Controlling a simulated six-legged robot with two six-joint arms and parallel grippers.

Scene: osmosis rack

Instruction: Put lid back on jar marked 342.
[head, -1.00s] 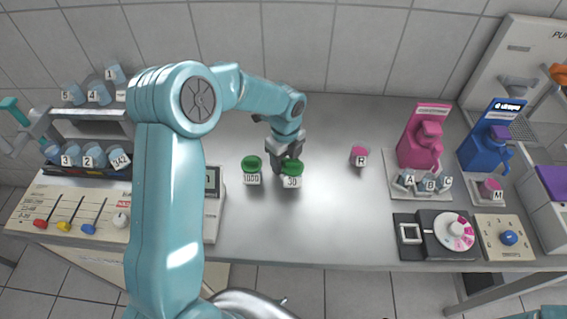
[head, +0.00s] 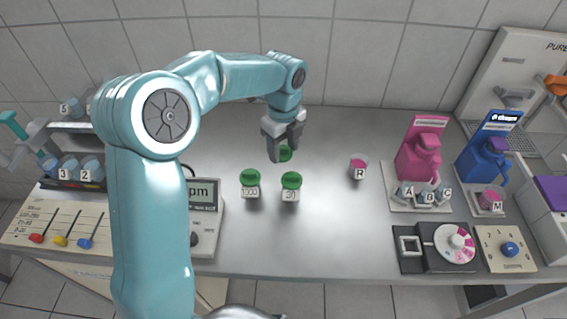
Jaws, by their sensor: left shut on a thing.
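My left gripper (head: 286,147) is shut on a small green lid (head: 286,155), held above the bench behind two small jars. The jar marked 30 (head: 291,184) stands upright just below and in front of it, with green at its top. The jar marked 1000 (head: 250,182) stands to its left, also green on top. I cannot tell whether that green is a lid or the contents. The label 342 does not show now; that part of the left rack is behind my left arm. My right gripper is out of view.
A rack (head: 72,184) with blue containers and a meter (head: 205,196) stand at left. A pink jar marked R (head: 359,167) stands right of the gripper. Pink (head: 420,155) and blue (head: 486,155) dispensers and a dial unit (head: 438,246) are at right.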

